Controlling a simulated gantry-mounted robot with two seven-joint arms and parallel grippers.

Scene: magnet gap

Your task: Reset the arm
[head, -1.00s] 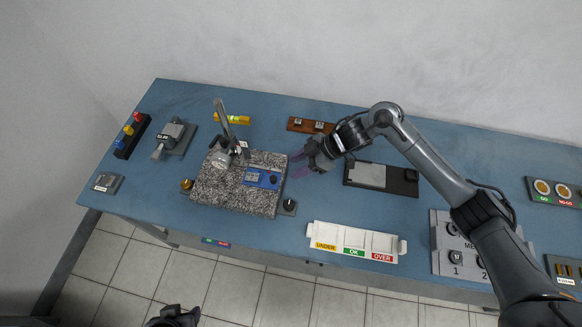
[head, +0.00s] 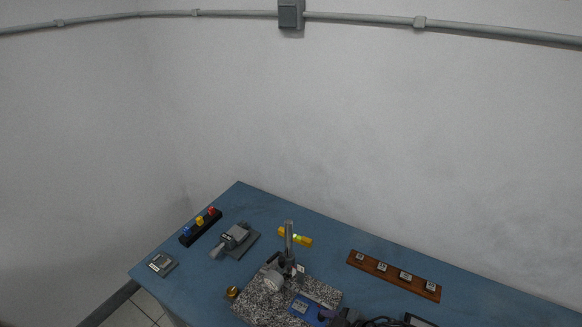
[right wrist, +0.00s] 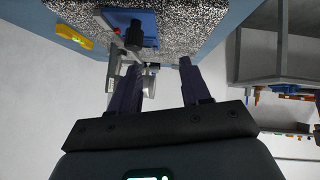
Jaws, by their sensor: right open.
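My right gripper (right wrist: 158,80) is open, with its two dark purple fingers apart and nothing visible between them. The dial gauge stand (head: 289,250) is upright on the plate. In the right wrist view, the stand shows beyond the fingers, near the blue device (right wrist: 145,25). My left gripper is not in view.
The table's front is out of frame.

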